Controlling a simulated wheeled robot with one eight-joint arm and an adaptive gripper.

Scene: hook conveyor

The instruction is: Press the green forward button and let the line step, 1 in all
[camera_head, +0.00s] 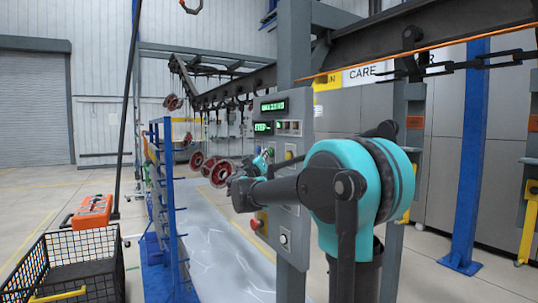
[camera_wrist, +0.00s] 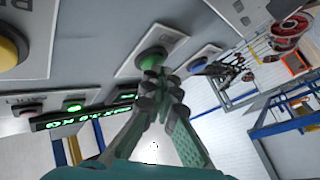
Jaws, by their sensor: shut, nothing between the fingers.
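The green button (camera_wrist: 152,57) sits on a light plate on the grey control panel in the wrist view. My gripper (camera_wrist: 156,78) is shut and empty, its fingertips right at the button's lower edge. I cannot tell whether they touch it. In the head view my gripper (camera_head: 264,160) is close to the front of the control panel (camera_head: 295,100), and the green button is not clear there. The panel carries a lit upper display (camera_head: 272,107) and a lower one (camera_head: 263,127) that seems to begin with "STEP".
A blue rack (camera_head: 167,200) and a black wire basket (camera_head: 75,252) stand at left.

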